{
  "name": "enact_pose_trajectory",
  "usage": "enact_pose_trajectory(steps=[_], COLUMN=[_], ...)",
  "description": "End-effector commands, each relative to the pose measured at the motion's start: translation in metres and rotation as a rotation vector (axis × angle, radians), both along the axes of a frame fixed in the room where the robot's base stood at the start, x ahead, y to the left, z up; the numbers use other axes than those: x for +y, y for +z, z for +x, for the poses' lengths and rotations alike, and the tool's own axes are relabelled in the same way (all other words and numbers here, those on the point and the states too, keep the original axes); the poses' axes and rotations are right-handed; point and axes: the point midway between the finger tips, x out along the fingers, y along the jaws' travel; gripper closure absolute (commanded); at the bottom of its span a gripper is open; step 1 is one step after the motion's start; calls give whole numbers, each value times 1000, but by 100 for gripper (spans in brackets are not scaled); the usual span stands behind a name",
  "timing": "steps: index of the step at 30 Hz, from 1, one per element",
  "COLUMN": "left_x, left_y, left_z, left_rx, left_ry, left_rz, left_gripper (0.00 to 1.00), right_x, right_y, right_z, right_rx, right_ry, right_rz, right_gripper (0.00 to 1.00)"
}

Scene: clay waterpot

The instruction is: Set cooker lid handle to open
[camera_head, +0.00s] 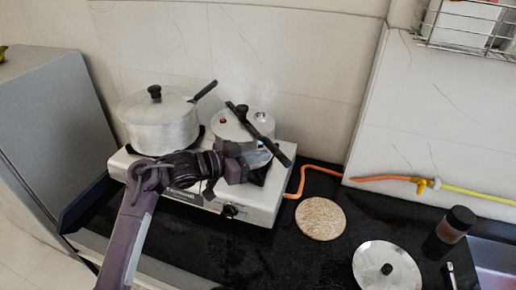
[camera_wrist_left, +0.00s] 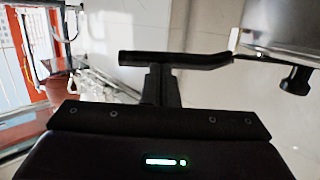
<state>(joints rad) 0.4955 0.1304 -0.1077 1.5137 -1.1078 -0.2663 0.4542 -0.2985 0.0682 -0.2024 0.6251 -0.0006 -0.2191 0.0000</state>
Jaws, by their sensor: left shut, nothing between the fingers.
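The pressure cooker (camera_head: 225,127) sits on the right side of the white stove in the head view. Its long black lid handle (camera_head: 260,134) runs diagonally from the upper left of the lid to beyond its lower right edge. My left gripper (camera_head: 247,166) is shut and empty, in front of the cooker, close to the handle's lower right part. In the left wrist view, a black bar that looks like the handle (camera_wrist_left: 206,62) lies just beyond the shut fingers (camera_wrist_left: 165,88). I cannot tell whether they touch. My right gripper is not in view.
A larger silver pot (camera_head: 158,131) stands left of the cooker on the stove (camera_head: 262,204). A round board (camera_head: 321,218), a loose lid (camera_head: 372,266) and a dark jar (camera_head: 455,224) are on the black counter to the right. An orange hose (camera_head: 306,170) runs behind.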

Motion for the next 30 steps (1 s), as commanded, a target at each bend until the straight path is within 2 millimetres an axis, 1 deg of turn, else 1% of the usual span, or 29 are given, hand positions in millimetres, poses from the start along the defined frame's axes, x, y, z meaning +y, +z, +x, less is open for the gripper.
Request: enact_pose_trajectory(steps=[1,4,14,17,23,30], left_x=[-5,-10,-10,-12,-31,-31], left_y=[2,-1,-2,-2,-3,-3], left_z=[2,5,5,6,14,14], left_rx=[2,0,-4,-3,-2,-1], left_ry=[0,0,2,1,-1,1], left_rz=[-2,-2,-1,-2,0,-1], left_gripper=[100,100,100,100,100,100], right_x=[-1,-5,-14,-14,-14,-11], right_y=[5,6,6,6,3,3], right_z=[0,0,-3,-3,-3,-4], right_rx=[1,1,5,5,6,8], right_ry=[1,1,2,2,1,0], right_rz=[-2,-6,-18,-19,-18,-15], right_gripper=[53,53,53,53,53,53])
